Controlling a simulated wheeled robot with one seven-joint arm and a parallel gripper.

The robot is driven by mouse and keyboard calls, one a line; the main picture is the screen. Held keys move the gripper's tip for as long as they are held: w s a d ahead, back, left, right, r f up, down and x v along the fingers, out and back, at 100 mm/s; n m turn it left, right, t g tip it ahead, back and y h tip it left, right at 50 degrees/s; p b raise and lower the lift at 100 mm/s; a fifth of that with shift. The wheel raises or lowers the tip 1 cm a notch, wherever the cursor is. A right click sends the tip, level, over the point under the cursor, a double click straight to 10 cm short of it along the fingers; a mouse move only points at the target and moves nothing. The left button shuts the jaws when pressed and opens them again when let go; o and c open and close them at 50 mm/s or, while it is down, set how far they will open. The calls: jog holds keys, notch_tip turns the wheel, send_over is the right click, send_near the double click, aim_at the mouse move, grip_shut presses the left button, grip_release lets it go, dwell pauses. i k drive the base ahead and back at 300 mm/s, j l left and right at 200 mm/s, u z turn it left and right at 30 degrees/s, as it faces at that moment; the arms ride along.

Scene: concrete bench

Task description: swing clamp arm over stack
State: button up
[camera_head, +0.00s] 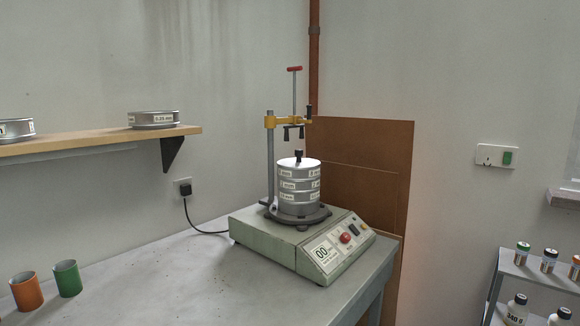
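A stack of silver sieves (298,187) with labels stands upright on the round base of a green shaker machine (300,238). A lid with a black knob (298,155) tops the stack. A grey post (270,155) rises just behind and left of the stack. The yellow clamp arm (285,122) extends from the top of the post to the right, above the lid with a visible gap. A threaded rod with a red T-handle (294,70) passes up through the arm, and black parts hang below it. My gripper is not in view.
The shaker stands near the right edge of a concrete bench (150,275). Orange (26,291) and green (67,278) cups stand at the front left. A wooden shelf (100,140) holds sieves. Small containers stand on a rack (545,274) at right. The bench's middle is mostly clear.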

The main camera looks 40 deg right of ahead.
aim_at(270, 122)
jog(key=i+l+z, duration=0.2)
jog(key=i+l, duration=0.25)
jog(key=l, duration=0.3)
jog(key=i+l+z, duration=0.15)
jog(key=i+l, duration=0.35)
jog(key=l, duration=0.25)
jog(key=i+l+z, duration=0.2)
jog(key=i+l, duration=0.3)
jog(key=l, duration=0.1)
